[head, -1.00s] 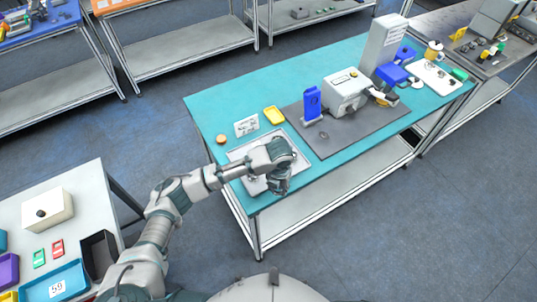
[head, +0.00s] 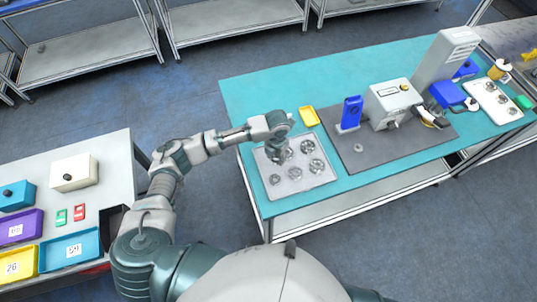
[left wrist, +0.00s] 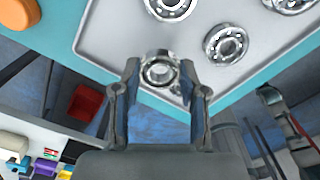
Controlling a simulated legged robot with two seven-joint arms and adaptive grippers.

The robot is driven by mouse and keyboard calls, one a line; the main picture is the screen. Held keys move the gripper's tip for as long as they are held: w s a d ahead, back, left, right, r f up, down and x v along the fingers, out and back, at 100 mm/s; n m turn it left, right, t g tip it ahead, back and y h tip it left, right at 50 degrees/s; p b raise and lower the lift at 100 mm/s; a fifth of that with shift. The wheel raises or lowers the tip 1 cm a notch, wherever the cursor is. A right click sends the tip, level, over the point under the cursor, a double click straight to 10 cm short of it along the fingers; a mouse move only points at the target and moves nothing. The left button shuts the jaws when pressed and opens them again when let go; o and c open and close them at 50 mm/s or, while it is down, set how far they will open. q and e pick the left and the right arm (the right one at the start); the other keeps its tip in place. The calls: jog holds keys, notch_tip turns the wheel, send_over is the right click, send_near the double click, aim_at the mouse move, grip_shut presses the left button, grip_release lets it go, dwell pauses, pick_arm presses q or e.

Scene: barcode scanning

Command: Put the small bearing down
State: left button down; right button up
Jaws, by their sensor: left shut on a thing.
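My left gripper (head: 277,150) is over the left end of the teal table, above a white tray (head: 299,187). In the left wrist view my left gripper (left wrist: 160,85) is shut on the small bearing (left wrist: 158,71), a shiny metal ring between its fingertips. The bearing appears held near the edge of the tray (left wrist: 120,30); I cannot tell whether it touches it. Several other bearings lie in the tray, one near the fingertips (left wrist: 226,44). In the head view the gripper hides the held bearing. My right gripper is not in view.
On the teal table (head: 240,95) are a yellow dish (head: 309,116), a dark mat (head: 380,153) with a blue stand (head: 350,112), a loose ring (head: 358,147) and a grey-white machine (head: 390,103). An orange disc (left wrist: 18,13) lies beside the tray. A side table with coloured bins stands left.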

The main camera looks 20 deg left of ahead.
aim_at(266, 160)
pick_arm(q)
jog(key=a, duration=0.1)
jog(key=w+a, duration=0.1)
jog(key=a, duration=0.1)
jog(key=shift+a+f, duration=0.2)
jog(key=shift+w+a+f, duration=0.1)
jog(key=shift+a, duration=0.2)
jog(key=shift+f+p, duration=0.2)
jog(key=shift+p, duration=0.1)
jog(key=shift+d+f+p, duration=0.2)
jog(key=shift+f+p, duration=0.1)
jog(key=shift+f, duration=1.25)
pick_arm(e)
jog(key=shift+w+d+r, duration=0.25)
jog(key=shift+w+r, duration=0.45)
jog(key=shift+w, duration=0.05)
pick_arm(q)
jog(key=c, duration=0.9)
grip_release()
jog(key=shift+o, duration=1.3)
jog(key=shift+a, duration=0.15)
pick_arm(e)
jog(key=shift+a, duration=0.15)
